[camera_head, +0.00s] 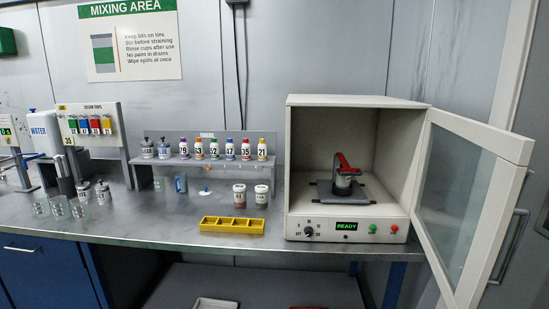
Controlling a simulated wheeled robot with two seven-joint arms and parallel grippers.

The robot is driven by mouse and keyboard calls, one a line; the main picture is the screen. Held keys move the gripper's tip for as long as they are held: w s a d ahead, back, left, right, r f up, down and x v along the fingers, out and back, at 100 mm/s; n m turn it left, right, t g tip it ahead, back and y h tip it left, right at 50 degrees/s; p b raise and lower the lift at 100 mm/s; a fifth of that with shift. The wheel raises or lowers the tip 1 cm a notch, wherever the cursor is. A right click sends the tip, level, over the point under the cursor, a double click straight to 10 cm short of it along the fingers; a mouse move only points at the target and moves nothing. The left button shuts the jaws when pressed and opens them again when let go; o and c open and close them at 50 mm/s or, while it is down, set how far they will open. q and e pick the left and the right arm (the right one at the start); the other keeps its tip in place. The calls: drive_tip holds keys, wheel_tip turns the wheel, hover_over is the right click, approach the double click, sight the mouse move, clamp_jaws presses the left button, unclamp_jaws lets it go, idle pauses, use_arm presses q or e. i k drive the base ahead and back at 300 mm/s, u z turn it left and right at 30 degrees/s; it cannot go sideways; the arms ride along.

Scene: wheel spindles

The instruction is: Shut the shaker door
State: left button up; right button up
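The shaker (298,180) is a beige box on the right part of the steel bench. Its door (470,200), a pale frame with a glass pane, is hinged at the right side and stands wide open, swung out toward the front right. Inside, a small can (343,180) sits on a dark plate (372,201) with a red clamp (343,162) over it. The front panel display (346,226) reads READY, with a knob at its left and green and red buttons at its right. Neither of my grippers is in view.
A yellow tray (232,226) lies at the bench front left of the shaker, near two lidded cups (262,196). A rack (204,137) of numbered bottles stands behind. Glass cups and a water dispenser (44,132) are at the left. The space before the shaker opening looks clear.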

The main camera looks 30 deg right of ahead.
sight(514, 151)
drive_tip(key=z, duration=1.3)
